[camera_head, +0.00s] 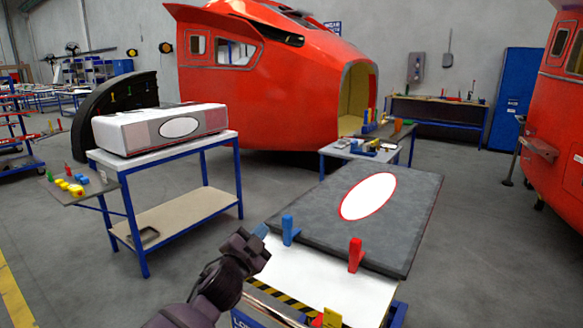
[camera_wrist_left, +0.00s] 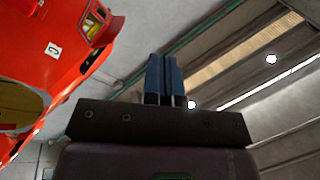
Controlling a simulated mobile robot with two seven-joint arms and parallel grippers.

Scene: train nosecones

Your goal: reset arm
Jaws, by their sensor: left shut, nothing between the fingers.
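My left gripper (camera_head: 262,232) comes in from the lower left in the head view, in front of the near edge of the work table. In the left wrist view its two blue fingers (camera_wrist_left: 165,80) are together with nothing between them, against the roof. A blue clamp (camera_head: 288,231) stands just right of the fingertips, at the edge of a dark grey panel (camera_head: 405,205) with a white oval. A red clamp (camera_head: 356,255) stands farther right on the panel's edge. My right gripper is not in view.
A blue-framed table (camera_head: 225,138) at left carries a white and grey box (camera_head: 150,132). A red train nosecone (camera_head: 290,85) stands behind, and another red body (camera_head: 550,150) at the right edge. Grey floor (camera_head: 480,215) is free right of the panel.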

